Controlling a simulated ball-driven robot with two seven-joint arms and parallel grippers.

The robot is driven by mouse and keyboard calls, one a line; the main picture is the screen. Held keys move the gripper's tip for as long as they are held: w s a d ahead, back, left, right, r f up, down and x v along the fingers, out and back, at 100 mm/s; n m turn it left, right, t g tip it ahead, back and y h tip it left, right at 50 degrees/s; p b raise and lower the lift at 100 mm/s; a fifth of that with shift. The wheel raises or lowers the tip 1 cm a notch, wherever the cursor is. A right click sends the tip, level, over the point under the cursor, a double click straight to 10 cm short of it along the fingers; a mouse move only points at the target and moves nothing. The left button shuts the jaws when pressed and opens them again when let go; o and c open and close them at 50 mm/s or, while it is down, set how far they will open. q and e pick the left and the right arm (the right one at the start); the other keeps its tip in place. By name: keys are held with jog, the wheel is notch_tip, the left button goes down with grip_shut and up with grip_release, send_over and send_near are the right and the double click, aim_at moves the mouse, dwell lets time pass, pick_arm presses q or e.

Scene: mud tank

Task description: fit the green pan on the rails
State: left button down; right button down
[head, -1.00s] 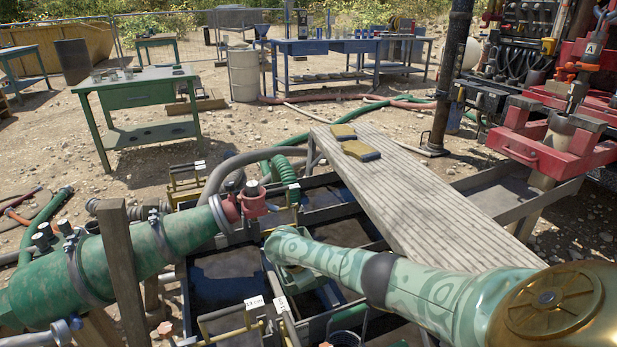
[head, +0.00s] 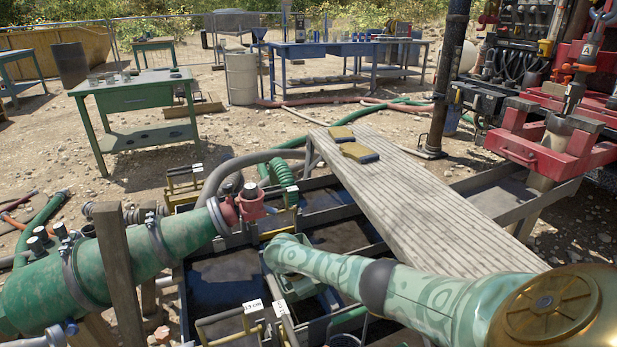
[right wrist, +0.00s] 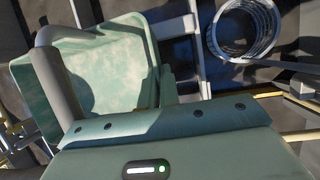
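The pale green pan (right wrist: 105,75) fills the left half of the right wrist view, just beyond the gripper body. A grey bent bar (right wrist: 58,85) runs along its near left side. In the head view the pan (head: 330,298) shows only in part, under my right forearm and over the dark tank. My right gripper (head: 290,258) is at the end of the patterned green arm, close against the pan. Its fingers are not clear, so I cannot tell whether they close on it. The tank's dividers form narrow ledges; I cannot tell which are the rails. My left gripper is not in view.
A ribbed plank (head: 430,210) with two yellow-brown sponges (head: 358,152) crosses the tank's right side. A green pipe (head: 110,265) and wooden post (head: 121,270) stand left. Labelled yellow-barred frames (head: 230,322) sit at the front.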

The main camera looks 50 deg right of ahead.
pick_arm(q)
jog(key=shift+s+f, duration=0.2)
pick_arm(e)
jog(key=shift+f, duration=0.6)
jog(key=c, duration=1.6)
grip_release()
jog(key=shift+o, duration=0.2)
jog(key=shift+r, duration=0.1)
